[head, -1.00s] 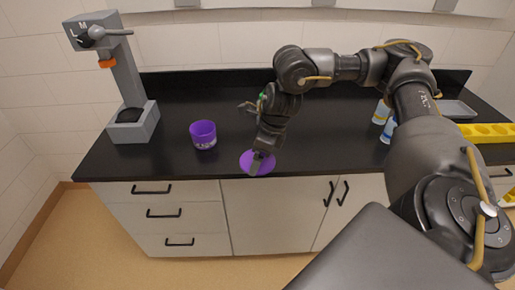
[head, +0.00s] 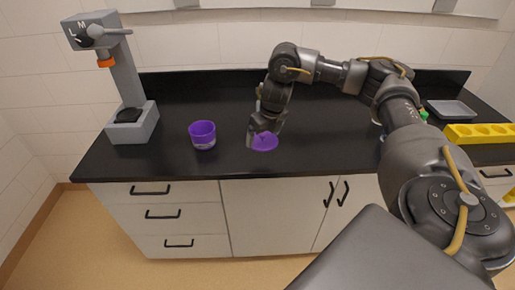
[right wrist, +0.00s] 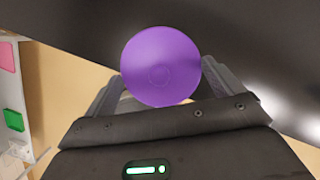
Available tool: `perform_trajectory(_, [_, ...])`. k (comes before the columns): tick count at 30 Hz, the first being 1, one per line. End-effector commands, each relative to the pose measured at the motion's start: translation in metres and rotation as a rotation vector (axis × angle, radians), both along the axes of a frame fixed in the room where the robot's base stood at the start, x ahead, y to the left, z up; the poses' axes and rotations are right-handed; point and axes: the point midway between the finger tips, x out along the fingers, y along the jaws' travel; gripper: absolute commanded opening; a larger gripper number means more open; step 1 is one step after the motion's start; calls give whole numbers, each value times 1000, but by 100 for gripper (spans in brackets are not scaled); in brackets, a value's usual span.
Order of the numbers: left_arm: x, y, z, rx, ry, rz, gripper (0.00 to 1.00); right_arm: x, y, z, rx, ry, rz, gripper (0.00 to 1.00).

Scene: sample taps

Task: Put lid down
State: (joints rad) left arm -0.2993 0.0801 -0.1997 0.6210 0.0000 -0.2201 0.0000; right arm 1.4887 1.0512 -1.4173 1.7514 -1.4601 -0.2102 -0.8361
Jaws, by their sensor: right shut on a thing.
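The purple lid (head: 264,143) is at my right gripper (head: 262,134), low over the black counter to the right of the purple cup. In the right wrist view the lid (right wrist: 161,66) is a round purple disc between the two fingers of my right gripper (right wrist: 160,92), which is shut on it. I cannot tell whether the lid touches the counter. The open purple cup (head: 203,134) stands upright on the counter. My left gripper is in neither view.
A grey tap stand (head: 131,90) with an orange nozzle stands at the left of the black counter (head: 190,95). A yellow rack (head: 480,133) and a grey tray (head: 452,109) lie at the right. The counter behind the cup is clear.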

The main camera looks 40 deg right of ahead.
Motion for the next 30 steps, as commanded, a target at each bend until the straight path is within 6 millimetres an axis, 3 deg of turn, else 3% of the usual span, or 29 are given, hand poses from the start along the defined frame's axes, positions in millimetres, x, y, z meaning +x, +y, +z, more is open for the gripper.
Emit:
perform_trajectory(3, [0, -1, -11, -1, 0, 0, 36, 19, -4, -30, 3, 7, -2, 71])
perform_trajectory(9, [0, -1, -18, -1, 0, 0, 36, 42, -9, -51, 1, 0, 0, 71])
perform_trajectory(17, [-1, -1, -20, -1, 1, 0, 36, 47, -11, -56, -1, -1, 2, 71])
perform_trajectory(24, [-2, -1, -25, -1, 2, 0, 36, 50, -11, -86, 1, 3, 0, 71])
perform_trajectory(30, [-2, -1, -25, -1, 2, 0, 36, 50, -12, -91, -1, 0, 2, 71])
